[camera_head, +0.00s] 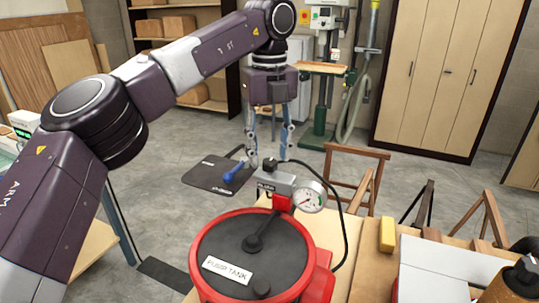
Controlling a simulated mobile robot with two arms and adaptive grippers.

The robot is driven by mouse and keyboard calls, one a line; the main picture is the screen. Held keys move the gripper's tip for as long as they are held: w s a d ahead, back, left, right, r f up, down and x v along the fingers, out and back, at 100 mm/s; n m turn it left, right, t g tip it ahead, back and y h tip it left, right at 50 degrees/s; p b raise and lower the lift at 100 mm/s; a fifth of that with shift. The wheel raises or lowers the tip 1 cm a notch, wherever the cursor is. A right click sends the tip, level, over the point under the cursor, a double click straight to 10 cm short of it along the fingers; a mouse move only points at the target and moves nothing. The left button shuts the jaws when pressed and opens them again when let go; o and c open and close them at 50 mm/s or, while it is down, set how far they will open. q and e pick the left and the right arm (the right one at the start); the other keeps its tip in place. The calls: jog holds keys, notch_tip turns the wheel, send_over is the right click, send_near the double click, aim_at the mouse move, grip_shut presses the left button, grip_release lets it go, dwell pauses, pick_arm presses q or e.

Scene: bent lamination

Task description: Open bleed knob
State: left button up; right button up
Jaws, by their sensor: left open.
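A red pump tank (203,256) with a dark lid (285,250) stands on a wooden bench in the foreground. A grey valve block (281,184) with a small red part (282,203) and a round pressure gauge (308,197) sits at its back. A blue handle (238,172) sticks out left of the block. A small dark knob (269,164) shows on top of the block; I cannot tell for sure which part is the bleed knob. My left gripper (268,154) points down over the block, open, its fingers either side of the dark knob. Contact cannot be told. My right gripper is not in view.
A black hose runs from the valve block past the gauge. A yellow block (387,235) and a white board (450,266) lie to the right. Wooden trestles (357,152) stand behind. Grey floor with a dark mat (207,172) is open beyond the bench.

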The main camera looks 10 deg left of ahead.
aim_at(270, 161)
pick_arm(q)
jog(key=shift+r, duration=3.15)
